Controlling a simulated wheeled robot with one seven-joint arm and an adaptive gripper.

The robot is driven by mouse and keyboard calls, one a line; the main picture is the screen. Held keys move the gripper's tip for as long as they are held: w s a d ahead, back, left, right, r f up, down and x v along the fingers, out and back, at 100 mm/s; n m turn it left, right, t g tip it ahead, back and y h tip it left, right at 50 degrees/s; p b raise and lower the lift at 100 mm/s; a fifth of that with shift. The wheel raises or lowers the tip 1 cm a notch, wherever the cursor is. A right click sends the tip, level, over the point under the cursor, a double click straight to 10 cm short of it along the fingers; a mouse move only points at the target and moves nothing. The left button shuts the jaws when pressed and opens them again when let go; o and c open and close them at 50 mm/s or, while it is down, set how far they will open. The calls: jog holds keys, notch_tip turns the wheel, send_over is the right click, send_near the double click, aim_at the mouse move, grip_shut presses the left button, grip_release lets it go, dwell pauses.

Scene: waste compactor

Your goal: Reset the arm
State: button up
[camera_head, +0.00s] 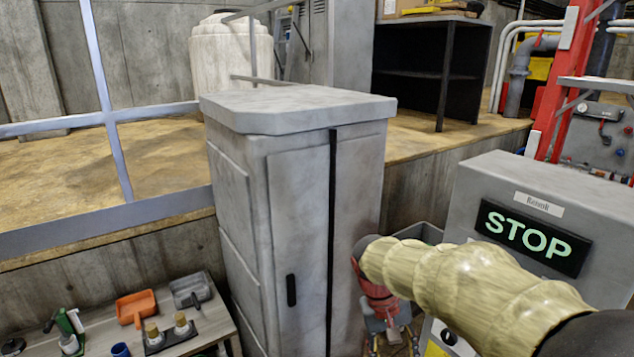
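My arm reaches in from the lower right, its thick pale-yellow sleeved links crossing in front of a grey control box. It bends down at its far left end. My gripper (393,338) hangs below that bend, beside the grey cabinet's right side, small and partly cut off by the bottom edge. Its fingers are too small to show whether they are open or shut, and I see nothing clearly held.
The grey control box (480,200) bears a lit STOP sign (532,238). A tall grey cabinet (297,240) stands in the middle. A bench (207,337) at lower left holds orange (136,308) and grey (190,290) scoops. A metal railing (107,117) fronts a raised floor.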

jog(key=s+d+f+t+y+b, duration=0.1)
jog(key=s+f+t+b, duration=0.1)
jog(key=s+b, duration=0.4)
jog(key=s+d+f+t+y+b, duration=0.1)
jog(key=s+t+b, duration=0.3)
jog(key=s, duration=0.9)
jog(key=f+b, duration=0.1)
jog(key=b, duration=0.2)
jog(key=shift+f+m+y, duration=0.4)
